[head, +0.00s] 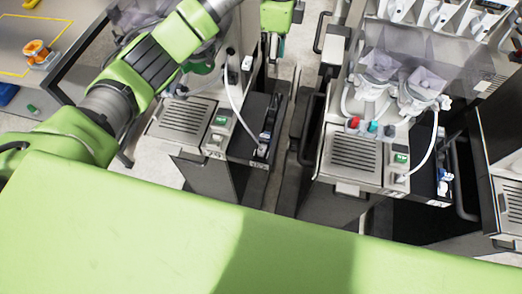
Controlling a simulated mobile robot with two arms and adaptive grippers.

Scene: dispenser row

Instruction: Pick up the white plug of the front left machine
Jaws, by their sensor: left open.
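The left machine (185,117) has a grey drip grate and a green-lit panel. A black side unit (252,125) is on its right. A white cable curves down to a small white plug (262,150) at the front of this unit. Another small white piece (247,63) shows higher up, behind the machine's front. My left gripper (274,48) hangs at the top centre, above and beyond the plug in the picture. It is open, with nothing seen between its fingers, and apart from the plug. My right gripper is not in view.
A second machine (352,152) with clear hoppers (380,65) and coloured knobs stands to the right, across a narrow dark gap. Another machine (510,200) is at the right edge. A table (30,60) with an orange object (38,50) is at the upper left.

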